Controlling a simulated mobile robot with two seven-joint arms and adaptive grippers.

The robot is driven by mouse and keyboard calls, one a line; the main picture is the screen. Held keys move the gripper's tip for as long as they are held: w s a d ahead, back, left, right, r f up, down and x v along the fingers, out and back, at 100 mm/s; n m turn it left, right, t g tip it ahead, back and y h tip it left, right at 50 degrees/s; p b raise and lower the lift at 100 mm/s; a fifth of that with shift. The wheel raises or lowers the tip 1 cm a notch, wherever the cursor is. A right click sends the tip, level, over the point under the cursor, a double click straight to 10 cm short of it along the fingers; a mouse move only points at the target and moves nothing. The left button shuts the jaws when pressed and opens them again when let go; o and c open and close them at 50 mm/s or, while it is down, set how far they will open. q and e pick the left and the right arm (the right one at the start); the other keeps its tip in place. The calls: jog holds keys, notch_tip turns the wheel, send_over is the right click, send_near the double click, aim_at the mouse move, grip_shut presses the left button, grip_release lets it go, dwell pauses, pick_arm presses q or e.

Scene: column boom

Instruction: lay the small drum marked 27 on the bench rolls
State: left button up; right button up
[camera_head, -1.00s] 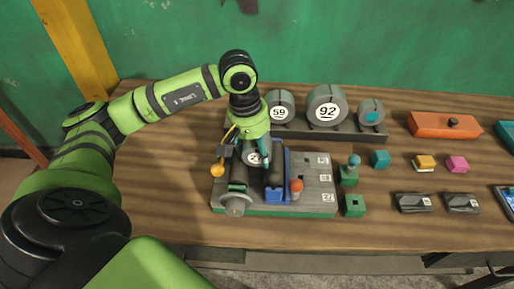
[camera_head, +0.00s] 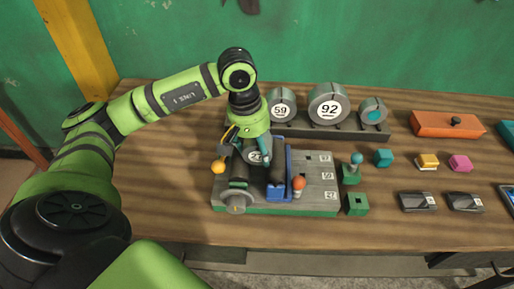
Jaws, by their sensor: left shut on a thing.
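My left gripper (camera_head: 256,148) reaches down over the bench fixture and is shut on a small grey drum (camera_head: 255,157). The drum's white label starts with a 2; a finger partly hides the rest. The drum is at the far end of the dark bench rolls (camera_head: 239,170); whether it touches them I cannot tell. The rolls sit on a grey block (camera_head: 317,193) with a green base and several number plates. My right gripper is not in view.
Behind, a rack (camera_head: 320,131) holds drums marked 59 (camera_head: 281,105) and 92 (camera_head: 328,107), plus a smaller one (camera_head: 373,111). Orange (camera_head: 298,184) and yellow (camera_head: 219,168) knobs stand by the rolls. An orange box (camera_head: 447,125) and small blocks lie to the right.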

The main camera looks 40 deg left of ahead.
pick_arm(q)
jog(key=shift+s+d+f, duration=0.3)
jog(key=shift+f, duration=0.35)
jog(key=o, duration=1.6)
jog(key=shift+o, duration=1)
jog(key=shift+w+f, duration=0.15)
jog(key=shift+w, duration=0.25)
jog(key=r, duration=0.4)
jog(key=a+r, duration=0.1)
jog(key=r, duration=0.3)
jog(key=s+r, duration=0.1)
jog(key=r, duration=0.3)
jog(key=shift+a, duration=0.35)
